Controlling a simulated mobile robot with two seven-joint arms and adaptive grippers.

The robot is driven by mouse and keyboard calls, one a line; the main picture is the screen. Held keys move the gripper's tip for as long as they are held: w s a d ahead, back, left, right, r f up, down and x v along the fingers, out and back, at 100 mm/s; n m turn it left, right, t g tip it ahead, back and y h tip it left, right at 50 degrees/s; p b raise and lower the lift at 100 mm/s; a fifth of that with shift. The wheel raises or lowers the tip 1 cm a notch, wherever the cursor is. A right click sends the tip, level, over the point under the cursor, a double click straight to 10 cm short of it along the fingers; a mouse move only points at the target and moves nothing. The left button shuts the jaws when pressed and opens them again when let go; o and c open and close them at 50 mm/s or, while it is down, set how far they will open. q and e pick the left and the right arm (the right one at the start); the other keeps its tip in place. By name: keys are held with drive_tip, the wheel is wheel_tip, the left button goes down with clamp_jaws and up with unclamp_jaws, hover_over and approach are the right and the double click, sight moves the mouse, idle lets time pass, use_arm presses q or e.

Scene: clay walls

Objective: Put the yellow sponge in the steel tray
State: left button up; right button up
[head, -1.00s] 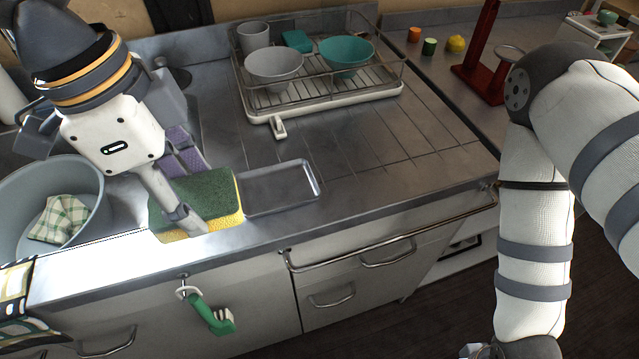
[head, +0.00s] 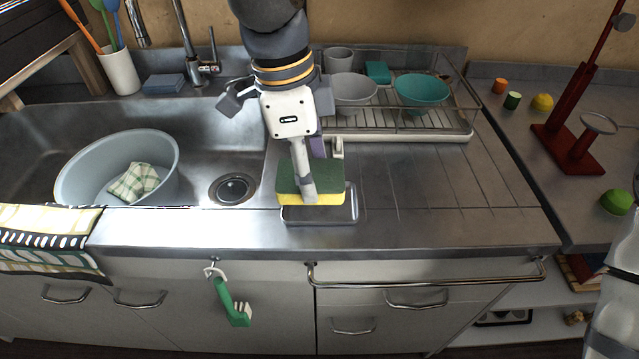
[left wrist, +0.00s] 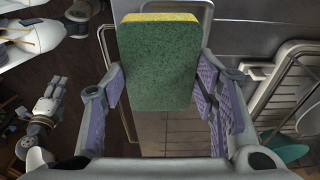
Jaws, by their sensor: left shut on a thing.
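My left gripper (head: 307,188) is shut on the yellow sponge (head: 332,197), which has a green scouring top. One finger lies across the sponge's front; the other is mostly hidden behind it. The steel tray (head: 318,218) lies on the counter at the sink's right edge. The sponge appears over the tray's back part and hides it; I cannot tell the gap between them. In the left wrist view the sponge (left wrist: 158,65) sits between the two purple-padded fingers (left wrist: 160,88), green face to the camera.
A dish rack (head: 400,130) with bowls stands behind and right of the tray. The sink on the left holds a grey basin (head: 75,182) with a checked cloth (head: 135,182). A red stand (head: 570,140) is far right. The ribbed drainboard (head: 440,185) is clear.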

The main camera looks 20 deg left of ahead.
sight(319, 186)
use_arm(q)
drive_tip(key=f, duration=0.1)
drive_tip(key=w+f, duration=0.1)
drive_tip(key=f, duration=0.1)
drive_tip(key=w+f, duration=0.1)
drive_tip(key=f, duration=0.1)
drive_tip(key=shift+w+d+f, duration=0.2)
drive_tip(key=shift+d, duration=0.15)
drive_tip(key=shift+w+f, duration=0.1)
drive_tip(key=shift+f, duration=0.3)
drive_tip(key=shift+f, duration=0.15)
drive_tip(key=o, duration=0.7)
